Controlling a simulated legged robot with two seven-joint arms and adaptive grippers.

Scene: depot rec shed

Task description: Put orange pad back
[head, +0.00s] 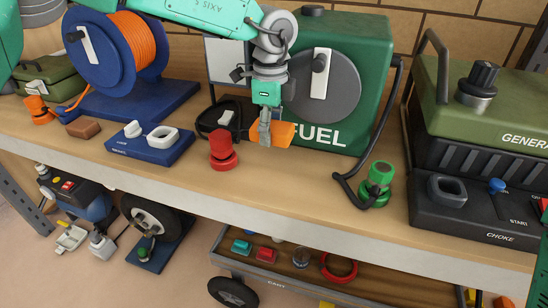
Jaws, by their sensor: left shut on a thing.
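My left gripper (265,135) reaches down from above in front of the green fuel unit (374,60).
A red knob (222,150) stands just left of the gripper, with a black holder (212,122) behind it. A green nozzle cap (377,185) on a black hose is at right. A blue switch block (150,146) and generator (500,110) flank the bench. The bench's front edge (290,208) is clear.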

